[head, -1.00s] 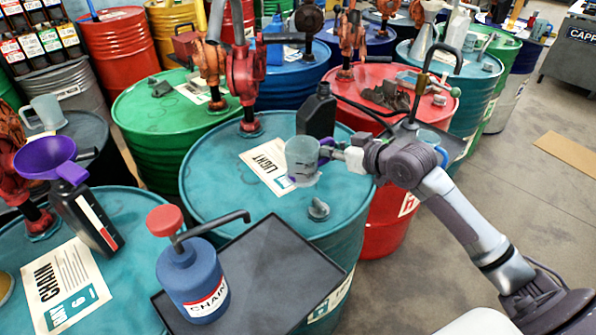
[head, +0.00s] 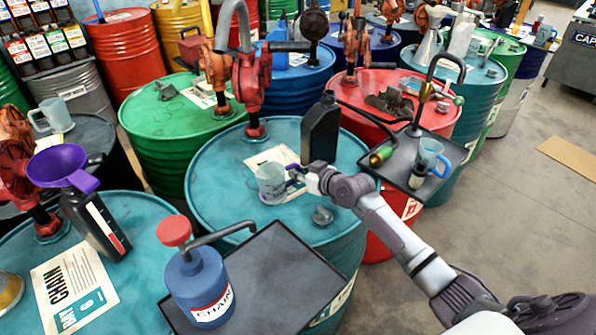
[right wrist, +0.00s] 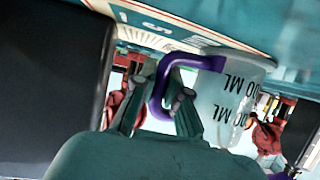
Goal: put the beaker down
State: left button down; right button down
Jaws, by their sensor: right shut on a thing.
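The beaker (head: 270,183) is a clear cup with volume marks and a purple handle. In the head view it is upright at the top of the middle teal drum (head: 225,205), beside the paper label. My right gripper (head: 298,181) is to its right, shut on the handle. The right wrist view shows the gripper fingers (right wrist: 158,108) around the purple handle, with the clear beaker wall (right wrist: 225,100) to the right. The beaker's base is close to the drum top; I cannot tell for sure whether it touches. My left gripper is not in view.
A black bottle (head: 320,128) stands just behind the gripper. A small grey cap (head: 322,215) lies on the drum to the front right. A red pump (head: 250,90) stands at the drum's back. A blue pump can (head: 198,285) and black tray (head: 275,275) are in front.

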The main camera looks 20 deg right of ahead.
jog(key=c, duration=1.2)
grip_release()
jog(key=shift+f, duration=0.1)
jog(key=shift+r, duration=0.3)
jog(key=v, duration=1.2)
jog(key=shift+f+b, duration=0.1)
jog(key=shift+b, duration=0.25)
jog(key=shift+s+f, duration=0.1)
jog(key=shift+s, duration=0.05)
